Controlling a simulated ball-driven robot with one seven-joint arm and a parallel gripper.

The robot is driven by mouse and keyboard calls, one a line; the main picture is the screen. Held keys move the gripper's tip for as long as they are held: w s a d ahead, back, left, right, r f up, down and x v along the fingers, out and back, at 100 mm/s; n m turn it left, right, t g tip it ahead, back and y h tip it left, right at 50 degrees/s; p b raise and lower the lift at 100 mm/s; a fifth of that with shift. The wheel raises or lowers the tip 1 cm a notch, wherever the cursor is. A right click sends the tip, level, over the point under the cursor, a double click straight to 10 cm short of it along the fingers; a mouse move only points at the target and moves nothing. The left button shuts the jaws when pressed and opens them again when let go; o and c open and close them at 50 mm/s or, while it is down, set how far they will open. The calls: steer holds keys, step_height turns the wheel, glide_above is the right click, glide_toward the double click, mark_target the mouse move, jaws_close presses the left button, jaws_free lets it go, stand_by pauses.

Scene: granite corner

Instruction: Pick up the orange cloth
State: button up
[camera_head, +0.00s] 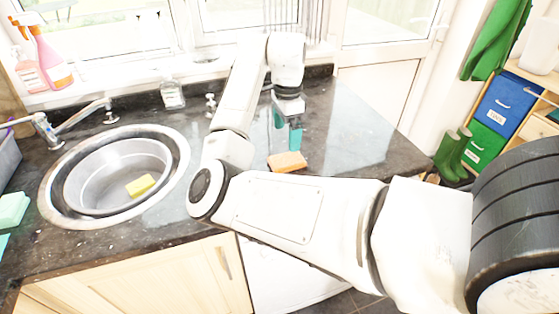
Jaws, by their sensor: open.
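The orange cloth (287,162) lies on the dark granite worktop, right of the sink, close to the worktop's front edge. It looks like a small folded pad, and part of its near side may be hidden behind my arm. My gripper (287,135) points down with its teal fingers apart, just above and behind the cloth in the picture. Nothing shows between the fingers. One fingertip appears close to the cloth's far edge; I cannot tell whether it touches.
A round metal sink (60,205) with a yellow sponge (140,185) lies to the left, with a tap (75,122) behind it. A clear bottle (172,94) stands near the window. The worktop right of the cloth (350,125) is clear.

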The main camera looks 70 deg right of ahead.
mark_target(287, 159)
step_height(287, 159, down, 3)
steer(key=shift+f, duration=0.2)
steer(key=shift+s+f+p, duration=0.15)
steer(key=shift+f+p, duration=0.55)
steer(key=shift+f, duration=2.05)
steer(key=c, duration=1.1)
steer(key=shift+r, duration=0.1)
steer(key=shift+r, duration=0.5)
steer(key=s+a+r, duration=0.8)
steer(key=s+r, duration=0.3)
steer(key=r, duration=0.1)
steer(key=shift+s, duration=0.25)
